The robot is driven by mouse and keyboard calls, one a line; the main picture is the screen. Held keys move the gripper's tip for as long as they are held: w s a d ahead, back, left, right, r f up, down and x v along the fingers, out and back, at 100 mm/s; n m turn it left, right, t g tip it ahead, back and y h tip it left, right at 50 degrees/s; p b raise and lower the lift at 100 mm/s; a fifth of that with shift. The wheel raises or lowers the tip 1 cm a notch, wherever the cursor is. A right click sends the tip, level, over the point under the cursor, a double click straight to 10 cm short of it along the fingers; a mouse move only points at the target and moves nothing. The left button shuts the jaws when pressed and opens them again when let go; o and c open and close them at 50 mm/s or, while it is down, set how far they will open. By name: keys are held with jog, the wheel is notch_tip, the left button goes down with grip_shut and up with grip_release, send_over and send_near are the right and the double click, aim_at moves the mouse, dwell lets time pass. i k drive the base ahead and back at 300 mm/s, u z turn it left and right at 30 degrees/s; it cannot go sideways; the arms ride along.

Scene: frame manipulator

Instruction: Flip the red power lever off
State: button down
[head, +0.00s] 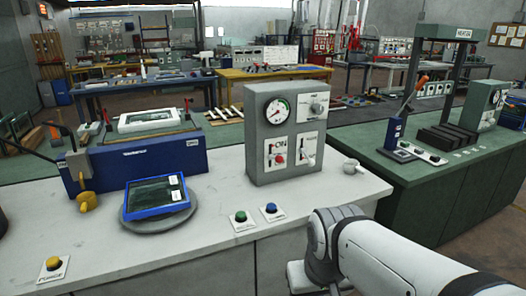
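A grey control box (259,152) stands upright on the white bench, right of centre. On its lower left panel, under a label that seems to read ON, is the small red lever (280,158); its exact tilt is too small to tell. A second small lever (309,152) sits on the panel to its right. Above are a round gauge (277,111) and a knob (317,108). My arm reaches in from the lower right and bends down in front of the bench. My gripper does not show.
A green button (240,217) and a blue button (271,209) lie in front of the box.

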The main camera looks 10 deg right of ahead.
aim_at(278, 159)
jog(key=z, duration=0.05)
jog(key=i, duration=1)
jog(key=z, duration=0.05)
